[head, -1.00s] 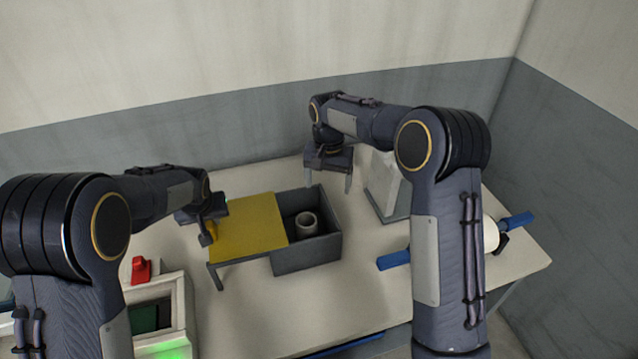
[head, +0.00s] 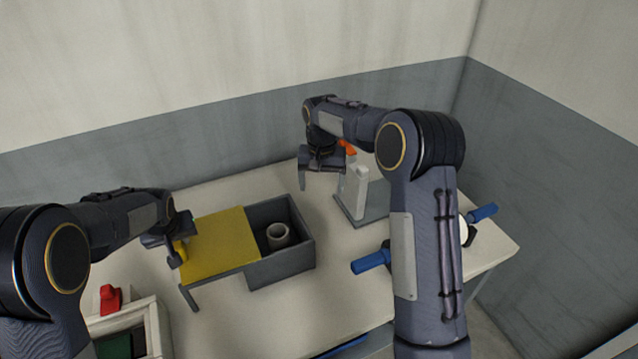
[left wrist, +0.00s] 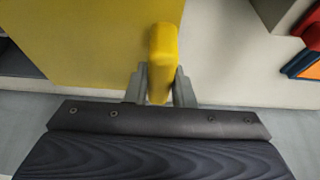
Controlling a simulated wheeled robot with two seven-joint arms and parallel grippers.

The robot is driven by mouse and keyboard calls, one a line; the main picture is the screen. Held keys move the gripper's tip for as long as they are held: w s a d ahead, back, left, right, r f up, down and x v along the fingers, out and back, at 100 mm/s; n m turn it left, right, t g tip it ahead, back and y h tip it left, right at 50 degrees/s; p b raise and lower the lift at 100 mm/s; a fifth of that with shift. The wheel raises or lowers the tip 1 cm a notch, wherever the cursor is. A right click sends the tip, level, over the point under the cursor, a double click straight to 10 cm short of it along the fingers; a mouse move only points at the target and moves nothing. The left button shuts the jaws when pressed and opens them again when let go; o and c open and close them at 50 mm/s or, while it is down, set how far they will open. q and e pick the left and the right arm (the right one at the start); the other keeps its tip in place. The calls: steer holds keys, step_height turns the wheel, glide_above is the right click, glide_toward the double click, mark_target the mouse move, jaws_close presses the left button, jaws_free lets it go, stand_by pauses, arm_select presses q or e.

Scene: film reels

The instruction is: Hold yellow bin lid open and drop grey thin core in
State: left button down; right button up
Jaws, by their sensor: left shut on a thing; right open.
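A yellow lid (head: 218,243) is slid to the left, so the right part of the dark grey bin (head: 283,268) is uncovered. A grey core (head: 279,236) stands inside the bin's open part. My left gripper (head: 178,252) is shut on the lid's yellow handle at its left end; the handle (left wrist: 163,60) shows between the fingers in the left wrist view, with the lid (left wrist: 80,40) beside it. My right gripper (head: 320,182) is open above the table, behind and to the right of the bin, with no object visible in it.
A white stand on a grey base (head: 362,205) is right of the bin, close to my right gripper. A blue-handled item (head: 370,262) lies farther right, partly hidden by my right arm. A box with a red knob (head: 110,299) is at the front left.

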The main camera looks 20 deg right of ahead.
arm_select(q)
steer(key=shift+w+d+r, duration=0.1)
steer(key=shift+d, duration=6.4)
steer(key=c, duration=1.2)
jaws_free()
steer(key=shift+a, duration=0.1)
steer(key=shift+o, duration=0.2)
steer(key=shift+s+r+b, duration=0.2)
steer(key=shift+r+b, duration=0.1)
steer(key=b+v, duration=0.1)
steer(key=v, duration=0.6)
steer(key=shift+b, duration=0.4)
